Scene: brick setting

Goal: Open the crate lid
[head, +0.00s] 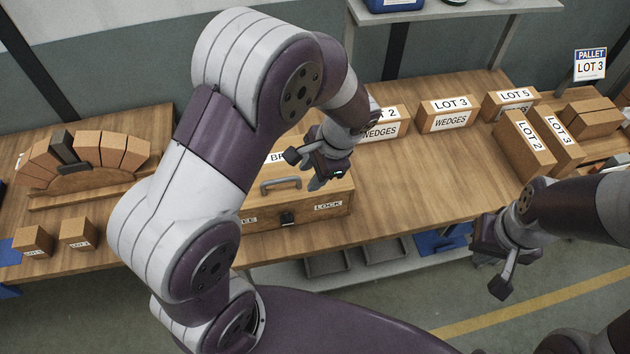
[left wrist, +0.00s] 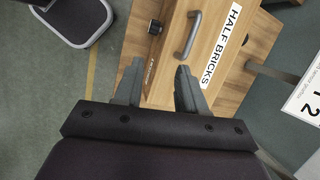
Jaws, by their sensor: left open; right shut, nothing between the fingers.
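The wooden crate (head: 335,196) stands on the bench, its lid lying closed on top. The lid carries a grey handle (head: 281,184), and a dark latch (head: 287,217) sits on the front face beside a "LOCK" label. My left gripper (head: 312,167) is open and empty above the right part of the crate, hiding some of the lid. In the left wrist view the open fingers (left wrist: 160,86) point toward the lid (left wrist: 210,20), with its handle (left wrist: 187,36) and "HALF BRICKS" label beyond them. My right gripper (head: 492,262) is shut and empty, away from the crate in front of the bench.
Boxes marked "WEDGES" (head: 447,114) line the back of the bench (head: 375,205), and more boxes stand at right. A brick arch (head: 85,160) and two small blocks (head: 78,233) are at left. Bare bench lies right of the crate.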

